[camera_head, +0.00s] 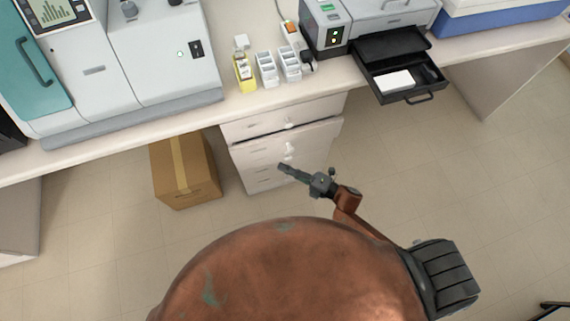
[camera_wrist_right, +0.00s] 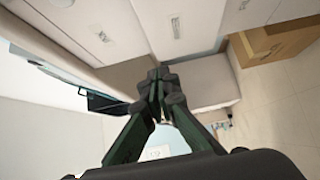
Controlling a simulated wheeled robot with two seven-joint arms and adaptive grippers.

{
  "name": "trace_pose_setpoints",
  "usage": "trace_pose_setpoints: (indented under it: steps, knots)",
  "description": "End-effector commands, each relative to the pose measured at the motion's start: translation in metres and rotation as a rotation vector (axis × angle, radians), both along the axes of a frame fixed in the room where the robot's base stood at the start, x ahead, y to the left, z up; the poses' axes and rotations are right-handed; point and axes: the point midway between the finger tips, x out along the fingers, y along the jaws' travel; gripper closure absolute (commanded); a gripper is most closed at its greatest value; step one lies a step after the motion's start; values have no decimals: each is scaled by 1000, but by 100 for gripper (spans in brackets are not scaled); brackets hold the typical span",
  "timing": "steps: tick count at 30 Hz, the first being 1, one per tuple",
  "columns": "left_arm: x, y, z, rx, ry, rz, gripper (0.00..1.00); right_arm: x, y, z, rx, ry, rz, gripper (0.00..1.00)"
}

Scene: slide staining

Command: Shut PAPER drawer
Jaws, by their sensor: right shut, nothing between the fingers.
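A black drawer (camera_head: 414,96) below the grey printer (camera_head: 375,20) stands pulled out past the counter edge, with a white stack, seemingly paper, inside and a handle in front. A white drawer cabinet (camera_head: 240,165) stands under the counter; its second drawer (camera_head: 253,152) seems to stick out slightly. I cannot read any drawer label. My right gripper (camera_head: 282,167) is shut and empty in front of the cabinet, left of and below the black drawer. In the right wrist view the gripper (camera_wrist_right: 161,78) has its fingertips together, with white drawer fronts (camera_wrist_right: 180,25) beyond. My left gripper is not in view.
A cardboard box (camera_head: 172,185) stands on the floor left of the cabinet. The floor (camera_head: 460,190) right of the cabinet is clear.

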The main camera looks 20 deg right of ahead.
Motion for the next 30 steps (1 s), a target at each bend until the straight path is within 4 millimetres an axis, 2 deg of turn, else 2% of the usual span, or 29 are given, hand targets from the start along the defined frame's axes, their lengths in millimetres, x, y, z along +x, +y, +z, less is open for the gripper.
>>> trace_pose_setpoints:
  steps: [3, 11, 18, 30]
  knots:
    - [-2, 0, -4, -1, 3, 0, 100, 18, 19, 0, 2, -1, 0, 100]
    - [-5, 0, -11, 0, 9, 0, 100, 54, 56, -1, 2, 1, -1, 100]
    - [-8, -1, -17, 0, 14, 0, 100, 84, 54, -2, 1, 4, -3, 100]
    - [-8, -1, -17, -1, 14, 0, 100, 90, 53, -1, 1, 4, -3, 100]
